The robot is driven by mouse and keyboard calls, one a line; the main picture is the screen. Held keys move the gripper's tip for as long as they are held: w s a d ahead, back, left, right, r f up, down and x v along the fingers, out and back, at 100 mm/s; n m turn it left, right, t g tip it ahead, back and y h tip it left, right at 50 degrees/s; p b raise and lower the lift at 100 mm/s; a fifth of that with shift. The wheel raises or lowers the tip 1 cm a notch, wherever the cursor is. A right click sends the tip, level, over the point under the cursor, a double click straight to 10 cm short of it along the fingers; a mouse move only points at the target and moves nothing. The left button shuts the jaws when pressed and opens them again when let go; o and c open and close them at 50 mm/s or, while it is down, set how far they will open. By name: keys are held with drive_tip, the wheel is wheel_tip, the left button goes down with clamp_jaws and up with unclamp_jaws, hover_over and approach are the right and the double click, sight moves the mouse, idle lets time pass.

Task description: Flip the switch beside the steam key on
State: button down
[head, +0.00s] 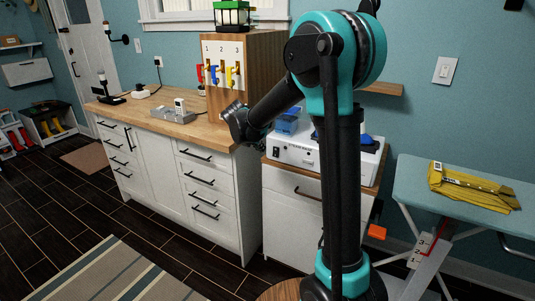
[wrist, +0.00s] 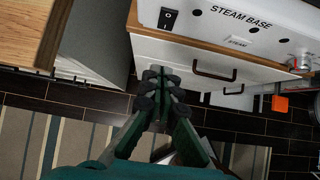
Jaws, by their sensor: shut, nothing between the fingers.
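The white steam base (head: 296,152) stands on a wood-topped cabinet, partly hidden behind my arm in the head view. In the wrist view its front face (wrist: 222,14), lettered "STEAM BASE", runs along the top. A black rocker switch (wrist: 168,18) sits at the left end of that face; I cannot tell its position. Several dark round spots lie to its right. A small red and silver part (wrist: 302,60) shows at the right edge; I cannot tell if it is the key. My gripper (wrist: 160,76) is shut and empty, below the switch in the picture and apart from it.
A wooden counter (head: 165,118) with white drawers stands left, holding a key board (head: 222,70) numbered 1 to 3. A white wall switch (head: 445,70) is at upper right. An ironing board (head: 410,185) with a yellow cloth (head: 472,188) stands right. The striped rug (head: 120,275) area is open floor.

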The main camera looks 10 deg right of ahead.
approach(275, 157)
wheel_tip(275, 157, down, 4)
drive_tip(key=shift+w+d+f, duration=0.3)
drive_tip(key=shift+w+d, duration=0.2)
drive_tip(key=shift+w, duration=0.2)
drive_tip(key=shift+w+d+f, duration=0.3)
drive_tip(key=shift+w+d, duration=0.25)
drive_tip(key=shift+w, duration=0.15)
drive_tip(key=shift+w+d+f, duration=0.15)
drive_tip(key=shift+w, duration=0.1)
